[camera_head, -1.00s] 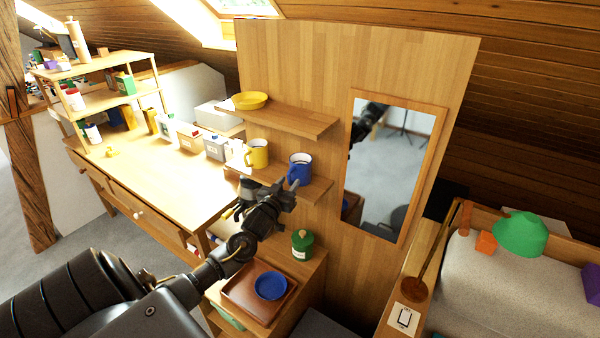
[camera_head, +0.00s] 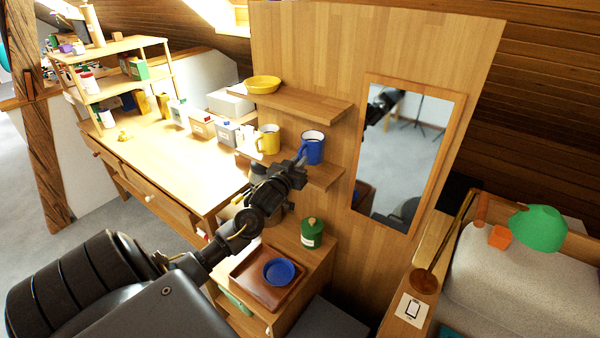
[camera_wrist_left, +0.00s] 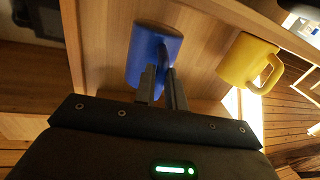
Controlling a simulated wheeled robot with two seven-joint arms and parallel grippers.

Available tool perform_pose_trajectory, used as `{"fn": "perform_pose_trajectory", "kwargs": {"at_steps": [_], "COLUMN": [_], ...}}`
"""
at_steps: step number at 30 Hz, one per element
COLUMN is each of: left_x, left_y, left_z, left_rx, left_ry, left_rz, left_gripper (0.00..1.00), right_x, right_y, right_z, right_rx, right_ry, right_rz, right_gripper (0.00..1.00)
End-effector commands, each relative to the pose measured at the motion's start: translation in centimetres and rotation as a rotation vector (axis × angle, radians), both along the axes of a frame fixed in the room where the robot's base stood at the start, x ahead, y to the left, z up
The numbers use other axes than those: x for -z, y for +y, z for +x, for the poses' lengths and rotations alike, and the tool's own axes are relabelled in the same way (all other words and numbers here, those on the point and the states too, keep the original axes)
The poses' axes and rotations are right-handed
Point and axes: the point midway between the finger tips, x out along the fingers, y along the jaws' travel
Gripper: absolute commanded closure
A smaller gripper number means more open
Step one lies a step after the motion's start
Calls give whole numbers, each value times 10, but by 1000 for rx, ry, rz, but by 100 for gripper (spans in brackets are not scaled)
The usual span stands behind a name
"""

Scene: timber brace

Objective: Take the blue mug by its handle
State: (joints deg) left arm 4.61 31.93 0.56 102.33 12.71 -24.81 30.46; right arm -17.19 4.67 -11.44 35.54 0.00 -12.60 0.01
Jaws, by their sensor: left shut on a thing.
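The blue mug (camera_head: 312,148) stands on the lower wall shelf (camera_head: 325,174), right of the yellow mug. It also shows in the left wrist view (camera_wrist_left: 151,50), directly ahead of my fingers. My left gripper (camera_head: 300,163) reaches it from the front left. In the left wrist view the two fingertips (camera_wrist_left: 161,72) are close together at the mug's near side, shut on its handle, which the fingers mostly hide. The mug looks upright on the shelf. My right gripper is not in view.
The yellow mug (camera_head: 268,140) stands close on the left, also in the left wrist view (camera_wrist_left: 246,62). The upper shelf (camera_head: 315,106) with a yellow bowl (camera_head: 262,85) is above. A mirror (camera_head: 408,155) hangs right. Below are a green canister (camera_head: 312,234) and a tray (camera_head: 250,282) with a blue bowl (camera_head: 279,271).

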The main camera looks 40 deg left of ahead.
Motion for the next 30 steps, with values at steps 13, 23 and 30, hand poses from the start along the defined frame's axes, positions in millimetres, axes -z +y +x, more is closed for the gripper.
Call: {"fn": "perform_pose_trajectory", "kwargs": {"at_steps": [13, 23, 30], "left_x": [-78, -96, -98], "left_y": [0, 2, 2], "left_z": [-99, -136, -140], "left_rx": [3, 1, 0], "left_ry": [-1, -1, -2], "left_rz": [7, 3, 1], "left_gripper": [100, 100, 100], "right_x": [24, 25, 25], "right_y": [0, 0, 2], "right_z": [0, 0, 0], "right_rx": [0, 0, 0], "right_ry": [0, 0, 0], "right_rz": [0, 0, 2], "right_gripper": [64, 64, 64]}}
